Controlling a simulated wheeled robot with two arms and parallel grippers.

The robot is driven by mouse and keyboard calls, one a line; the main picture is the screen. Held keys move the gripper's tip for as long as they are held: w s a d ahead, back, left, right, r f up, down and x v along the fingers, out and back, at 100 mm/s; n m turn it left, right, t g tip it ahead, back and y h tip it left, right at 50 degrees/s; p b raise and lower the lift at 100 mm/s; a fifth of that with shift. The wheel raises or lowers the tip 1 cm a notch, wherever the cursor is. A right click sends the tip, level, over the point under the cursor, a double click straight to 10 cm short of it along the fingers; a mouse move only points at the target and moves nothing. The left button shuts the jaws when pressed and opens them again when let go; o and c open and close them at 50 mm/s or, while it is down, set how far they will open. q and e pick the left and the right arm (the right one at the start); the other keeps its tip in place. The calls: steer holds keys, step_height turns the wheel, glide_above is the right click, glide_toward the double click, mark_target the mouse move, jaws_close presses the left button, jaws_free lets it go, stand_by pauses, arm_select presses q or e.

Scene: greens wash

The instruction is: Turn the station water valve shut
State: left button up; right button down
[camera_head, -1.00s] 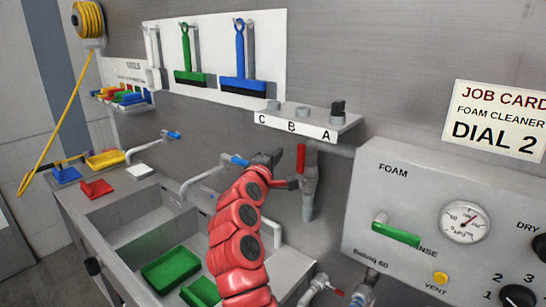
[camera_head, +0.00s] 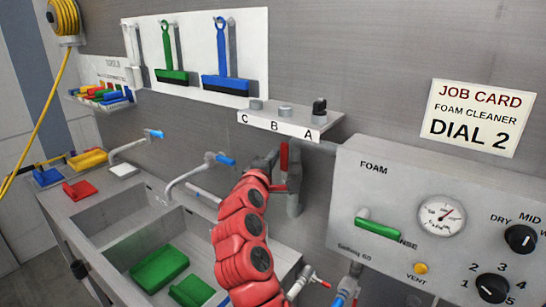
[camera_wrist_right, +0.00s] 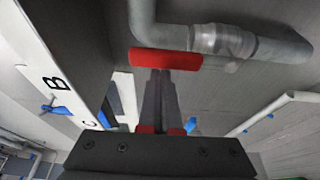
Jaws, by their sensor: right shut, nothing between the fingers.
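The water valve has a red lever handle (camera_head: 284,157) on the grey pipe below the shelf marked C, B, A. In the head view the lever stands roughly upright against the pipe. In the right wrist view the red lever (camera_wrist_right: 166,62) lies across the picture, beside the grey valve body (camera_wrist_right: 222,42). My right gripper (camera_head: 273,162) is shut and empty, its fingers at the left side of the lever. In the right wrist view its fingertips (camera_wrist_right: 160,74) reach the lever's edge; whether they touch cannot be told. My left gripper is not in view.
The labelled shelf (camera_head: 280,121) sits just above the valve. A grey foam panel (camera_head: 385,195) with gauge and dials is to the right. Sinks (camera_head: 118,232) with green items lie below left, and blue-handled taps (camera_head: 224,159) stick out from the wall.

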steer(key=s+d+f+m+h+b, duration=0.3)
steer(key=d+m+b, duration=0.1)
steer(key=m+b, duration=0.6)
steer(key=s+d+f+m+h+b, duration=0.2)
steer(key=m+b, duration=0.8)
steer(key=b, duration=0.7)
steer(key=shift+s+d+f+t+h, duration=0.4)
steer(key=shift+d+f+h, duration=0.25)
steer(key=shift+d+h, duration=0.35)
steer(key=shift+f, duration=0.1)
